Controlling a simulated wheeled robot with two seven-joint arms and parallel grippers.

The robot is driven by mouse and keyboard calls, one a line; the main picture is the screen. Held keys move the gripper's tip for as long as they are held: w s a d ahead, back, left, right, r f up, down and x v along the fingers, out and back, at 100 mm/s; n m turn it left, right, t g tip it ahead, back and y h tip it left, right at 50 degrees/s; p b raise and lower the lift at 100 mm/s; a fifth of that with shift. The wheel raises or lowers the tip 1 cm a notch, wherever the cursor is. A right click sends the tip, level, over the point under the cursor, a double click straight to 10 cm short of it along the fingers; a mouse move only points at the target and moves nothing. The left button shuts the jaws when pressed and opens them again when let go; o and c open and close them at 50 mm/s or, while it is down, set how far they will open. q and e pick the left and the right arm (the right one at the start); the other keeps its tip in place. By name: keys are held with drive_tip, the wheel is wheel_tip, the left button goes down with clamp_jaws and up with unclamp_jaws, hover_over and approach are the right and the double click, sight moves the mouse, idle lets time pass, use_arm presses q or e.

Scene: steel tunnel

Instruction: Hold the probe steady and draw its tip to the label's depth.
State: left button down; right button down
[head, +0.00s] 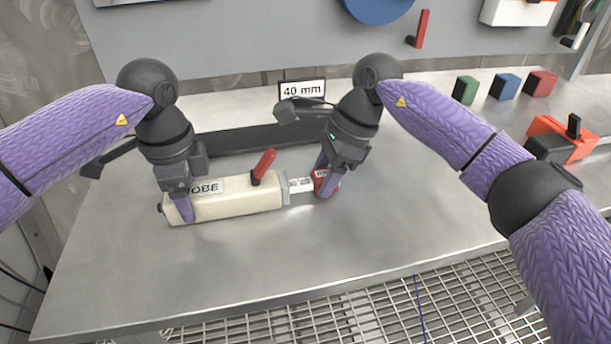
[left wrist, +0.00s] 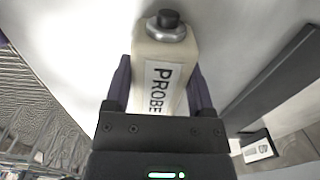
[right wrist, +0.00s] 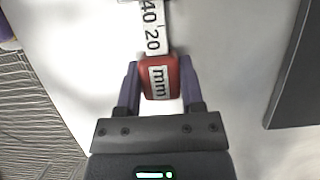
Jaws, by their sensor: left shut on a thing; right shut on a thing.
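The probe (head: 240,196) is a cream block lying on the steel table, with a "PROBE" label and a red lever (head: 263,166) on top. My left gripper (head: 181,208) is shut around its left end; the left wrist view shows the cream body (left wrist: 165,65) between the fingers. A white scale (head: 300,185) sticks out of the probe's right end to a red tip (head: 333,184). My right gripper (head: 325,184) is shut on that tip. In the right wrist view the scale (right wrist: 152,32) shows 20 and 40. The label (head: 302,89) behind reads "40 mm".
A long dark bar (head: 240,138) lies behind the probe. Green (head: 465,90), blue (head: 505,86) and red (head: 541,84) blocks stand at the back right, near an orange and black device (head: 560,140). The table front is clear; metal grating lies beyond its edge.

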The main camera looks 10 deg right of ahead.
drive_tip(key=shift+d, duration=0.2)
drive_tip(key=shift+c, duration=1)
unclamp_jaws()
drive_tip(key=v, duration=1.2)
use_arm(q)
unclamp_jaws()
